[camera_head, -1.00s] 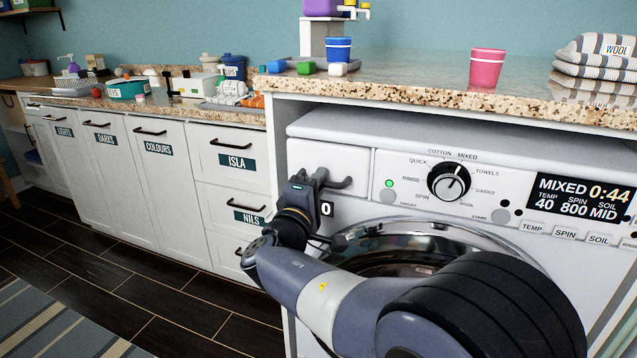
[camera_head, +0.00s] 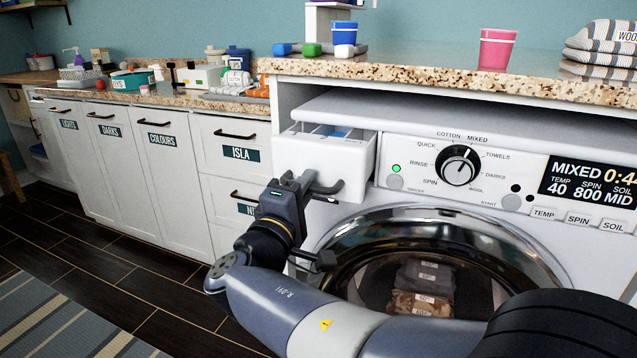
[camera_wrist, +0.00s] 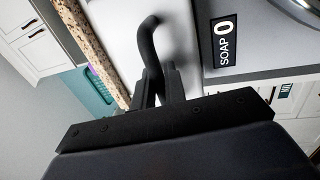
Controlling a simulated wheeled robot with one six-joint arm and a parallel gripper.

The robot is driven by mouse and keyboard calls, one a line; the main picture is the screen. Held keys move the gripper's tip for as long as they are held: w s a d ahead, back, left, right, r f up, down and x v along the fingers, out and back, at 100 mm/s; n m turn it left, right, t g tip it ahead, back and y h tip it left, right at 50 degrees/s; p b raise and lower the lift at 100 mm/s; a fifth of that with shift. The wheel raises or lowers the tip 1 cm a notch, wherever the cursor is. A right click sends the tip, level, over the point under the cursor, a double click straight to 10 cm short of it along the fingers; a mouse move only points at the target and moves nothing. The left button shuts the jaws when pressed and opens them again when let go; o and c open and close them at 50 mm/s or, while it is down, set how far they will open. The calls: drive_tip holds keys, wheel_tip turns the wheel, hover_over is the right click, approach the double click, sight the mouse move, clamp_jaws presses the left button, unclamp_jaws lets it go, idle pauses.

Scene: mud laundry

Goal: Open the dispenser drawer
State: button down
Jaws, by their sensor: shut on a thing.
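The white dispenser drawer (camera_head: 322,162) at the washing machine's upper left stands pulled out from the panel. Its open top shows compartments with a blue part inside. My gripper (camera_head: 306,184) is shut on the drawer's dark handle (camera_head: 328,188), near its left end. In the wrist view, the fingers (camera_wrist: 160,88) close on the curved handle (camera_wrist: 149,45), beside a black "SOAP 0" label (camera_wrist: 225,42). The washing machine (camera_head: 400,112) has a control dial and a round door with folded items visible behind its glass.
A granite counter (camera_head: 430,82) overhangs the machine, with a pink cup (camera_head: 495,50), a blue cup (camera_head: 344,36) and striped folded towels (camera_head: 600,45) on it. Labelled white cabinets (camera_head: 215,158) stand to the left. The dark floor (camera_head: 120,255) there is clear.

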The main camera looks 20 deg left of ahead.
drive_tip(key=r+b+v, duration=0.1)
drive_tip(key=v, duration=0.8)
drive_tip(key=shift+s+r, duration=0.25)
drive_tip(key=shift+r, duration=0.1)
drive_tip(key=c, duration=1.5)
unclamp_jaws()
drive_tip(key=shift+c, duration=0.2)
drive_tip(key=shift+a, duration=0.1)
drive_tip(key=p+v, duration=0.1)
drive_tip(key=v, duration=0.9)
drive_tip(key=shift+s, duration=0.35)
